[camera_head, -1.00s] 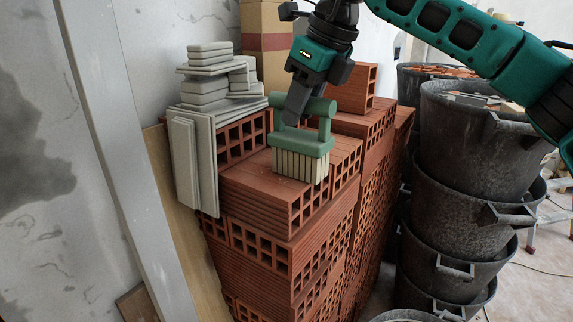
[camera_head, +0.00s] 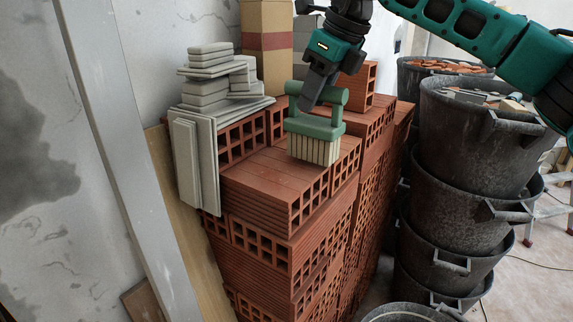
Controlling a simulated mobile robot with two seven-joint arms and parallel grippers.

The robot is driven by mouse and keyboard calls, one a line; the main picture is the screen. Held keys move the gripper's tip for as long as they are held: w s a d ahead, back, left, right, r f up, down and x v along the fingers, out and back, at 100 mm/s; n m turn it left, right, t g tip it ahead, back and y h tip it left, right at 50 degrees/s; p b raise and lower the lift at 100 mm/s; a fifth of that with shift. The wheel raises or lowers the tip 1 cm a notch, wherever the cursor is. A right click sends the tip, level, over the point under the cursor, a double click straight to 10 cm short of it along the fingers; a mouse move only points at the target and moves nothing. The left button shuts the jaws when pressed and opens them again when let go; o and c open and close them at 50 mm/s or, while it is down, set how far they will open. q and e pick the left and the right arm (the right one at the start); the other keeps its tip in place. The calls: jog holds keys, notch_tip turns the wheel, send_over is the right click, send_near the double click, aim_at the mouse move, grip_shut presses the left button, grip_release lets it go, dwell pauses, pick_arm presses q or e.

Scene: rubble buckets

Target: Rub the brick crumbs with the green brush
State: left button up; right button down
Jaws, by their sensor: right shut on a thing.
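The green brush (camera_head: 316,129) has a green handle on two posts and pale bristles that point down. My right gripper (camera_head: 308,104) is shut on the brush handle from above. The bristles are at the top of the stacked red hollow bricks (camera_head: 268,178), near the right edge of the upper layer; I cannot tell if they touch it. Brick crumbs are not clearly seen on the stack. Orange-red broken pieces (camera_head: 440,66) lie in a black bucket at the back right. My left gripper is not in view.
Grey slabs (camera_head: 205,90) are piled on the left of the bricks, with some leaning upright. Stacked black buckets (camera_head: 465,150) stand on the right. A cardboard box (camera_head: 266,40) is behind. A grey post (camera_head: 120,150) and wall bound the left.

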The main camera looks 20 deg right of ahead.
notch_tip(320, 180, up, 4)
jog(key=p, duration=0.4)
jog(key=shift+r, duration=0.15)
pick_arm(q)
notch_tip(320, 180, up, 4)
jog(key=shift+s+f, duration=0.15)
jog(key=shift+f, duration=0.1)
pick_arm(e)
jog(key=shift+a, duration=0.1)
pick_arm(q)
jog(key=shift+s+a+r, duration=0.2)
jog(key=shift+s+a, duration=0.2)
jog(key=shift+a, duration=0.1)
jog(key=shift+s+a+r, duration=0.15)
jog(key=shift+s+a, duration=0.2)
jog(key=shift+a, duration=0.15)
pick_arm(e)
jog(key=s+a+r, duration=0.2)
jog(key=s+a, duration=0.2)
jog(key=a, duration=0.5)
jog(key=shift+a+r, duration=0.35)
jog(key=shift+a, duration=0.05)
